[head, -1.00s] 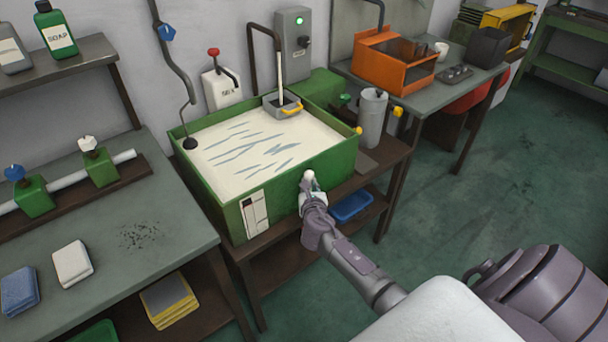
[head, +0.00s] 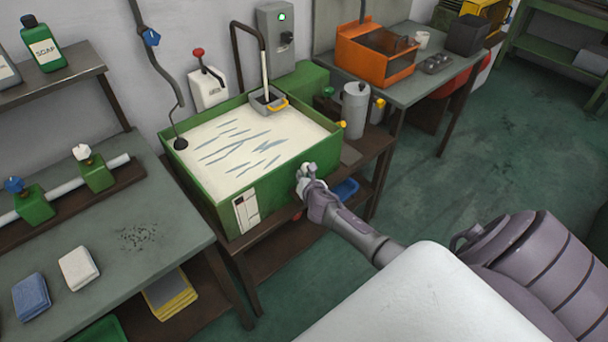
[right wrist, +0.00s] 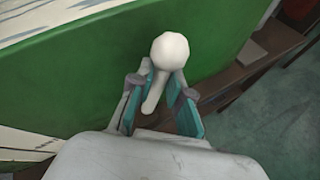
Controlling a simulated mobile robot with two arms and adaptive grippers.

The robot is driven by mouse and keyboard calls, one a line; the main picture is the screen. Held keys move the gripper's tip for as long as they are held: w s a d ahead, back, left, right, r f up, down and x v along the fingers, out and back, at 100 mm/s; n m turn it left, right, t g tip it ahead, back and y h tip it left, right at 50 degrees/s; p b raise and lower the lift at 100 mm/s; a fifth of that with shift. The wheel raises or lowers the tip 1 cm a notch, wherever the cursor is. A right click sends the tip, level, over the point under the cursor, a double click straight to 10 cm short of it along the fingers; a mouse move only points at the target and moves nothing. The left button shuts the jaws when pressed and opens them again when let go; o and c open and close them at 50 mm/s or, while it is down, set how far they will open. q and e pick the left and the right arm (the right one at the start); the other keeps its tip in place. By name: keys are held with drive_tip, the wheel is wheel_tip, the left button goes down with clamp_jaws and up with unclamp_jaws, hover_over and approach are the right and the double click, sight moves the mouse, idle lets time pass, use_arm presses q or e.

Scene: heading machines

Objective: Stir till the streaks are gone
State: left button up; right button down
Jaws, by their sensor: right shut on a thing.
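A green open tank (head: 206,190) holds cream liquid (head: 210,140) with several blue-grey streaks on its surface. My right gripper (head: 307,174) is outside the tank, by its front wall near the right end. In the right wrist view its fingers (right wrist: 160,100) are shut on a white ball-ended rod (right wrist: 170,50), with the green wall close behind. My left gripper is not in view.
A black bulb (head: 181,143) hangs at the tank's left corner. A grey cylinder (head: 354,110) stands right of the tank. A bench (head: 110,280) with cloths and green valves is at left. An orange box (head: 375,60) stands on the back table. The floor at right is clear.

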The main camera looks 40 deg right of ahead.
drive_tip(key=c, duration=1.4)
unclamp_jaws()
drive_tip(key=shift+o, duration=0.2)
drive_tip(key=v, duration=1.2)
drive_tip(key=shift+f, duration=0.1)
